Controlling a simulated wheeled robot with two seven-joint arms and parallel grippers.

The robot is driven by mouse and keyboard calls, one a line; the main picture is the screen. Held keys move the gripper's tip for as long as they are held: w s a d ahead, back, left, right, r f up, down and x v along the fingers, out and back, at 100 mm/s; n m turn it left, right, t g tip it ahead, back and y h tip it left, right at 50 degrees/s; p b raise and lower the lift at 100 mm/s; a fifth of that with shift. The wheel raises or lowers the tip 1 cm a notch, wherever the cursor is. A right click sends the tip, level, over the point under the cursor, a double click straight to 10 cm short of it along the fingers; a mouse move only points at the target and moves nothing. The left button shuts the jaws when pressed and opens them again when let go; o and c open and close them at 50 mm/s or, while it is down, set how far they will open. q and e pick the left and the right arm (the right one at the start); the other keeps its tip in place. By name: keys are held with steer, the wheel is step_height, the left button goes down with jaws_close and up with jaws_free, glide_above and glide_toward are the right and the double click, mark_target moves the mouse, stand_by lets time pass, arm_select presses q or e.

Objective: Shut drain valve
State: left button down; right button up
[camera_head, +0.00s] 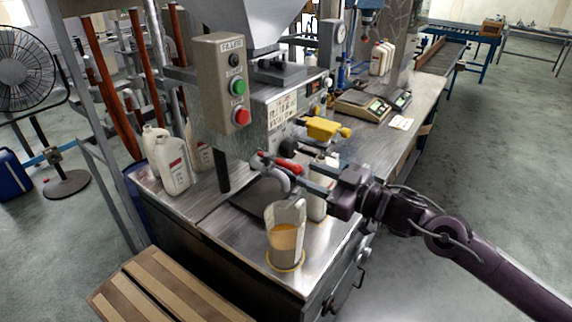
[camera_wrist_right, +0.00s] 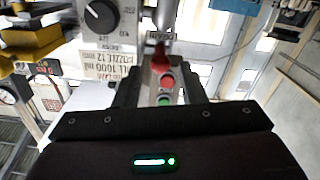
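A red valve handle (camera_head: 289,168) shows beside a curved grey spout (camera_head: 281,184) on the front of the filling machine. In the right wrist view a red lever end (camera_wrist_right: 162,62) stands at the gap between my fingers. My right gripper (camera_head: 275,164) reaches in from the right at the handle. Its fingers (camera_wrist_right: 160,88) are apart, and I cannot tell whether they touch the lever. Below the spout, a clear measuring jug (camera_head: 286,238) holds amber oil. My left gripper is out of view.
A control box with green and red buttons (camera_head: 238,86) hangs left of the machine. A yellow valve part (camera_head: 323,129) sits above my right gripper. White jugs (camera_head: 172,163) stand left on the steel bench. Scales (camera_head: 362,105) stand farther back. A wooden slatted platform (camera_head: 160,290) lies in front.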

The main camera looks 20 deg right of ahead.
mark_target(293, 168)
steer(key=p+x, duration=0.2)
steer(key=x, duration=0.4)
steer(key=shift+w+r, duration=0.15)
steer(key=shift+w+a, duration=0.45)
steer(key=shift+a, duration=0.05)
steer(key=shift+c, duration=0.5)
jaws_close()
